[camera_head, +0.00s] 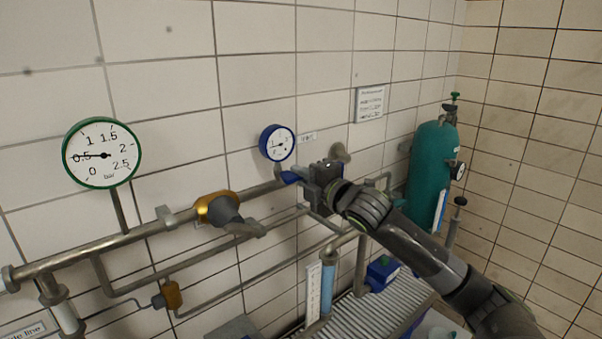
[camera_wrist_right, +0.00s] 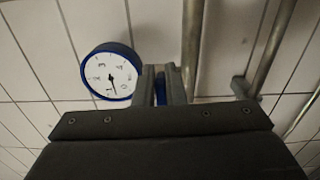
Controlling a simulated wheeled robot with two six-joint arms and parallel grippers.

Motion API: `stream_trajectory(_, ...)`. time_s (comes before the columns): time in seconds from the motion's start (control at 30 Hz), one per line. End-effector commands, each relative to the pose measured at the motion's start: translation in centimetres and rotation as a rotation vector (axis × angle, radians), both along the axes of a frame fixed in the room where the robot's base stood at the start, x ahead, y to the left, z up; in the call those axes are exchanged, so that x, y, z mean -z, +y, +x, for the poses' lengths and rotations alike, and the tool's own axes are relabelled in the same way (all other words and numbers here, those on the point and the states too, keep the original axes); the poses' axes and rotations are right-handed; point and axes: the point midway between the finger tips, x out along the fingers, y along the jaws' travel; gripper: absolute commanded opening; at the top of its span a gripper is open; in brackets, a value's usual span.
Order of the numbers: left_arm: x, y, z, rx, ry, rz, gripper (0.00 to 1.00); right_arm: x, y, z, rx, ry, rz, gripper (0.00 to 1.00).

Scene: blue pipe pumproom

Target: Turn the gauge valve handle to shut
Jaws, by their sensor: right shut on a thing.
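The gauge valve handle is a small blue lever (camera_head: 291,177) on the pipe just below the small blue-rimmed gauge (camera_head: 278,143). My right gripper (camera_head: 310,178) is at the handle, coming from the right, and is shut on it. In the right wrist view the fingers (camera_wrist_right: 162,88) close around a blue piece (camera_wrist_right: 161,92), the handle, with the blue-rimmed gauge (camera_wrist_right: 110,72) to their left. The fingers and gripper body hide most of the handle and the valve body. My left gripper is not in view.
A large green-rimmed gauge (camera_head: 101,153) and a yellow-collared valve (camera_head: 217,208) sit on the pipe to the left. A green gas cylinder (camera_head: 430,178) stands in the right corner. Thinner pipes run below the main pipe, close to the tiled wall.

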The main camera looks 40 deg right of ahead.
Motion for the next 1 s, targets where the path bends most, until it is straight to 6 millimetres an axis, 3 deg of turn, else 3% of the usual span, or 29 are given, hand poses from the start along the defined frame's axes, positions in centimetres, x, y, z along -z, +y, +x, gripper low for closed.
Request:
stream_trajectory(0.7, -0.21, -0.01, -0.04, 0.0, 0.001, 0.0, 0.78, 0.16, 0.03, 0.01, -0.001, 0.006, 0.084, 0.0)
stream_trajectory(0.73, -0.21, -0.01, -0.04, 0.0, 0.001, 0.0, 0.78, 0.16, 0.03, 0.01, -0.001, 0.006, 0.084, 0.12)
stream_trajectory(0.87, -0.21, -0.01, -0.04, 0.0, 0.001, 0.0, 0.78, 0.17, 0.03, 0.01, -0.001, 0.006, 0.084, 0.29)
stream_trajectory(1.0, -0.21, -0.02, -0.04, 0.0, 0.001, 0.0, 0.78, 0.16, 0.02, 0.0, -0.001, 0.007, 0.083, 0.32)
